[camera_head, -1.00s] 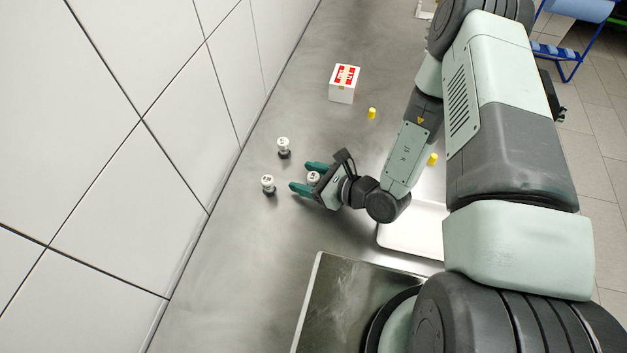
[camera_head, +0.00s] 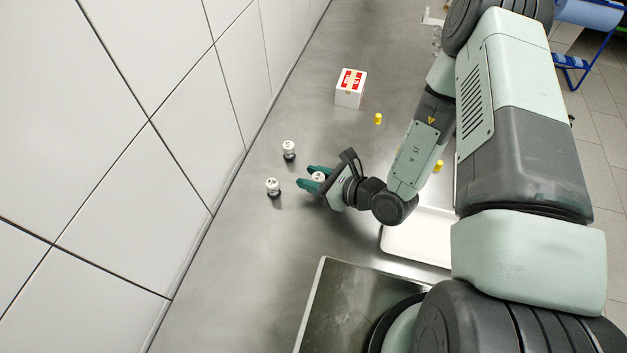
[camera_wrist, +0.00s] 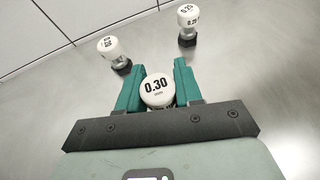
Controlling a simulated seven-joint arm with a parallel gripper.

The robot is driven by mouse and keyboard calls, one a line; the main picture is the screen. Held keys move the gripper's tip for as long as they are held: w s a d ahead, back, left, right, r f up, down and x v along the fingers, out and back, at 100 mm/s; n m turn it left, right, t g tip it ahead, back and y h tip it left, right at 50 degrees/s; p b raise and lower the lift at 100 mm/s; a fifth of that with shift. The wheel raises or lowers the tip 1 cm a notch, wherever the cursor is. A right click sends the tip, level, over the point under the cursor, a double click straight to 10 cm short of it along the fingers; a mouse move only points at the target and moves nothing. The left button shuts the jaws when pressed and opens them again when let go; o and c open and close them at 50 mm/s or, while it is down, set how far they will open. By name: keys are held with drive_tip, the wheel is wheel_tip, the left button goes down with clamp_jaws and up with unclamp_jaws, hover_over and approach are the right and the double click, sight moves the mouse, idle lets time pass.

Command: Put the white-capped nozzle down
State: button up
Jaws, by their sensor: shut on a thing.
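The white-capped nozzle marked 0.30 (camera_wrist: 158,90) is between the green fingers of my gripper (camera_wrist: 160,68) in the wrist view. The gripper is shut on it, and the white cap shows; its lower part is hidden. In the head view my gripper (camera_head: 312,178) is low over the steel bench, with the nozzle's white cap (camera_head: 319,176) just showing between the fingers. I cannot tell whether the nozzle touches the bench.
Two more white-capped nozzles with dark bases stand beyond my fingertips, one (camera_head: 289,150) towards the back and one (camera_head: 273,187) near the tiled wall (camera_head: 110,120). A red-and-white box (camera_head: 349,89), yellow pieces (camera_head: 378,118) and a white tray (camera_head: 415,238) are also on the bench.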

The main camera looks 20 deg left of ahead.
wheel_tip(320, 180, up, 8)
drive_tip(key=g, duration=0.1)
hover_over(297, 129)
drive_tip(key=shift+n, duration=0.4)
wheel_tip(297, 129, down, 5)
drive_tip(key=shift+r, duration=0.2)
drive_tip(key=shift+f, duration=2.3)
drive_tip(key=shift+f, duration=0.1)
drive_tip(key=o, duration=1)
drive_tip(key=shift+o, duration=0.2)
